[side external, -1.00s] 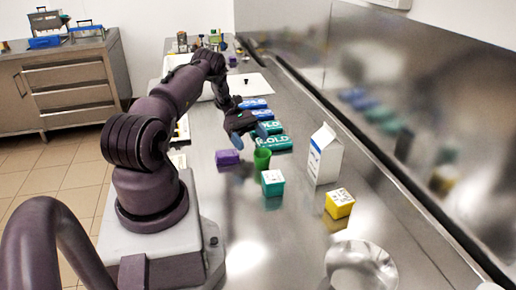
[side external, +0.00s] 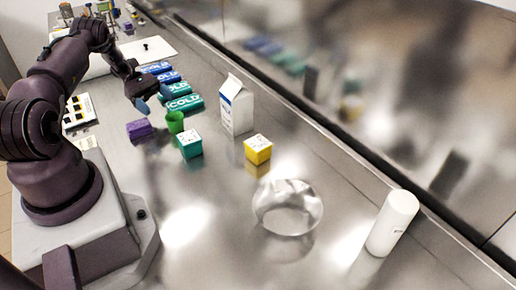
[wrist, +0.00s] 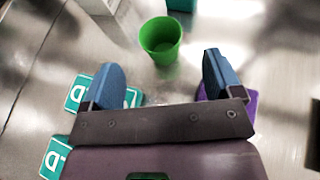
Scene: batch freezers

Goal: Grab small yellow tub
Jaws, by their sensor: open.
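The small yellow tub (side external: 258,150) with a white printed lid stands on the steel counter, right of the milk carton in the side view. It does not show in the wrist view. My gripper (side external: 152,100) is over the cold packs at the left, well away from the yellow tub. In the wrist view my gripper (wrist: 162,84) has its two blue fingertips wide apart with nothing between them. A green cup (wrist: 160,40) stands just ahead of the fingers and also shows in the side view (side external: 175,122).
Several cold packs (side external: 184,103) lie beneath my gripper. A clear bowl (side external: 288,207) and white bottle (side external: 392,223) stand at the right front.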

